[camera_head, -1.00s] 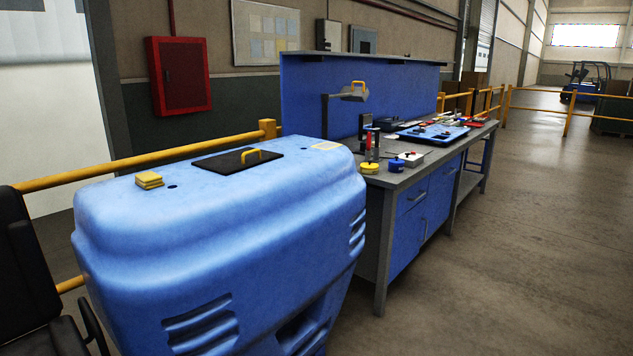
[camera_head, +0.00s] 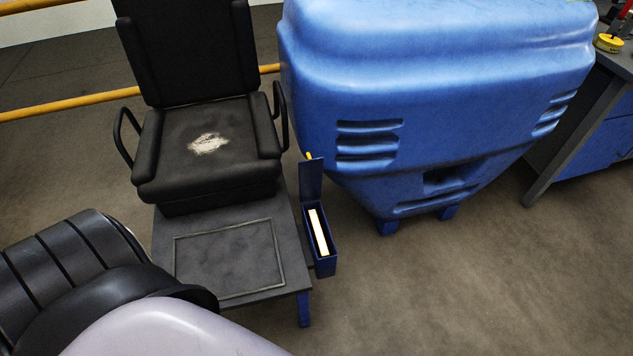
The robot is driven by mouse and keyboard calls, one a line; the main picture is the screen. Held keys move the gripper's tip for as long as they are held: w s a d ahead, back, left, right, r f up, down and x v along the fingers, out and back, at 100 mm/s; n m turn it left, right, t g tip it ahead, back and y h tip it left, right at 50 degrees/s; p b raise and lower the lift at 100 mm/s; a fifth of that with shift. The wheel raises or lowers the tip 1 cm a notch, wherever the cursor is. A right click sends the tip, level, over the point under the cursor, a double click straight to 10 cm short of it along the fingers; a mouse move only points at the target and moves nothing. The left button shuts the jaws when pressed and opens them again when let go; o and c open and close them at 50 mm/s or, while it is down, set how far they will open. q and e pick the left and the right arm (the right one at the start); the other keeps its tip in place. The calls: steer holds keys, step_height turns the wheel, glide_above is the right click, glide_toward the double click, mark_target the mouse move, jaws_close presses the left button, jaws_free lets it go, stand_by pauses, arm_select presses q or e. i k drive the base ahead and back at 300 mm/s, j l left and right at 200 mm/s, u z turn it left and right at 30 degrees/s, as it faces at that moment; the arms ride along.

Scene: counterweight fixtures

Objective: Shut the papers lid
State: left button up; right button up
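A narrow dark blue papers box (camera_head: 327,262) is at the right side of the seat platform. Its lid (camera_head: 311,181) stands open and upright at the back edge, with a small yellow piece at its top. White papers (camera_head: 319,231) show inside the open box. Part of one of my arms fills the lower left corner, apart from the box. Neither of my grippers shows in the view.
A black seat with armrests (camera_head: 205,140) stands on a dark platform (camera_head: 225,262). A large blue counterweight body (camera_head: 430,70) is just right of the box. A workbench (camera_head: 585,130) is at the far right. The floor in front and to the right is clear.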

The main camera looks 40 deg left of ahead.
mark_target(310, 169)
steer(key=k+j+z, duration=0.1)
steer(key=k+j, duration=0.6)
steer(key=k+j+z, duration=0.4)
steer(key=k+j, duration=0.15)
steer(key=j, duration=0.4)
steer(key=k+j+z, duration=0.35)
steer(key=k+j, duration=0.35)
steer(key=j+z, duration=0.2)
steer(key=j, duration=0.5)
steer(key=j+z, duration=0.2)
steer(key=j, duration=0.45)
steer(key=j+z, duration=0.2)
steer(key=j, duration=0.5)
steer(key=k+j+z, duration=0.15)
steer(key=j, duration=0.5)
steer(key=i+j, duration=0.15)
steer(key=j, duration=0.15)
steer(key=i+j+z, duration=0.15)
steer(key=j, duration=0.2)
steer(key=i+j, duration=0.1)
steer(key=j, duration=0.2)
steer(key=i+j+z, duration=0.15)
steer(key=j, duration=0.2)
steer(key=k, duration=0.05)
